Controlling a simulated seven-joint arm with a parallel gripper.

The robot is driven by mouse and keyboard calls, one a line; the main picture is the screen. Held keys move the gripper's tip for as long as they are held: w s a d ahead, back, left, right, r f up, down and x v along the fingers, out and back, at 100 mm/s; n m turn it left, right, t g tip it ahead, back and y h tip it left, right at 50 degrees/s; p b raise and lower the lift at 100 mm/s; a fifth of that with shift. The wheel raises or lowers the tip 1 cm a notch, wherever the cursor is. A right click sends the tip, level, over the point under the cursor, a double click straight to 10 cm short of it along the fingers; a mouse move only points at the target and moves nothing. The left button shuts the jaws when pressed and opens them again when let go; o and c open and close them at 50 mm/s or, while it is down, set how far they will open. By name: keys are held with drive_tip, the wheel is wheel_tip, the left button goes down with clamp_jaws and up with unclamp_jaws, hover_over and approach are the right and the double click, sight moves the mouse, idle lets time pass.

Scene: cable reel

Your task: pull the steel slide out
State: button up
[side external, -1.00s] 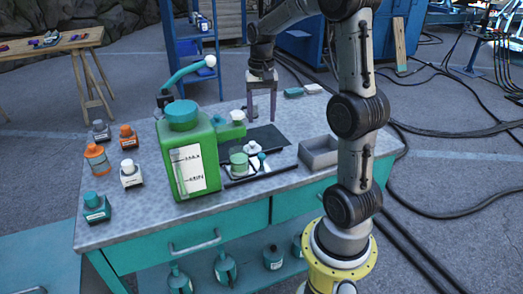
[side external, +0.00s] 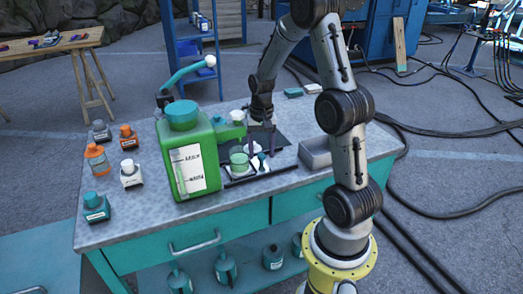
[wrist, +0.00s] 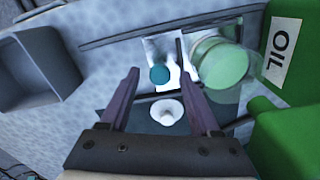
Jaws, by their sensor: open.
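My gripper (side external: 262,150) is low over the bench, its two purple fingers pointing down and apart, with nothing visibly held. In the wrist view, my gripper (wrist: 161,71) has a teal round knob (wrist: 159,74) in line between its fingertips. The knob stands over a bright, shiny plate (wrist: 157,50) that looks like the steel slide. A white cone-shaped piece (wrist: 167,112) shows between the fingers, nearer the palm, over a dark surface. I cannot tell whether a finger touches anything. The plate's ends are partly hidden by fingers and parts.
A green jar (side external: 239,160) stands close beside my gripper. A big green oil bottle (side external: 187,160) stands left of it. An open grey tray (side external: 316,152) is at the right. Small bottles, including an orange one (side external: 97,158), line the bench's left. Bare bench lies along the front.

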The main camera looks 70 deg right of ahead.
clamp_jaws()
drive_tip(key=shift+r, duration=0.1)
idle(1.3)
